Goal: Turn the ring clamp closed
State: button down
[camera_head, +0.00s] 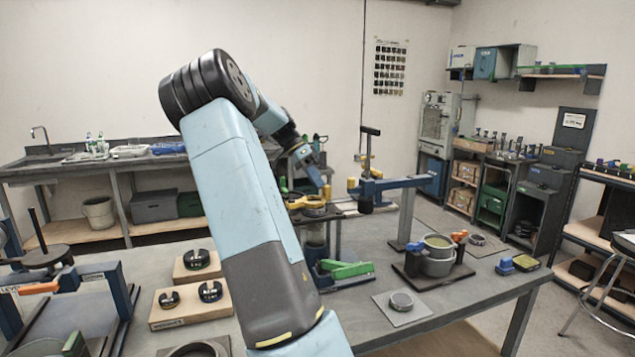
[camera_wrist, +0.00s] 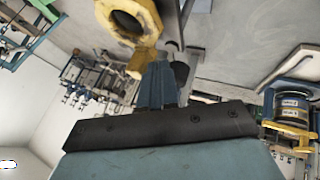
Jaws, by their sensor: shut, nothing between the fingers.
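The ring clamp appears as a yellow ring (camera_wrist: 140,22) with a dark opening at the top of the wrist view. A yellow lug extends from it towards my fingers. In the head view a yellow ring (camera_head: 299,203) sits on a stand behind my arm, partly hidden. My gripper (camera_wrist: 160,75) is shut and empty, its blue fingers close to the lug; I cannot tell if they touch it. In the head view my gripper (camera_head: 322,184) is just above the ring's right side.
A blue lever arm (camera_head: 395,184) on a post stands right of the stand. A labelled cylinder (camera_wrist: 291,108) is at right in the wrist view.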

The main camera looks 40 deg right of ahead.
aim_at(326, 186)
jog(key=shift+s, duration=0.25)
jog(key=shift+s+m+y, duration=0.7)
jog(key=shift+s+m, duration=0.4)
jog(key=shift+s+a+m+g+y, duration=0.15)
jog(key=shift+s+m+g+y, duration=0.25)
jog(key=shift+m, duration=0.3)
jog(key=shift+s, duration=0.1)
jog(key=shift+r, duration=0.1)
jog(key=v, duration=1.3)
jog(key=shift+w+r, duration=0.2)
jog(key=shift+r, duration=0.05)
jog(key=shift+a, duration=0.15)
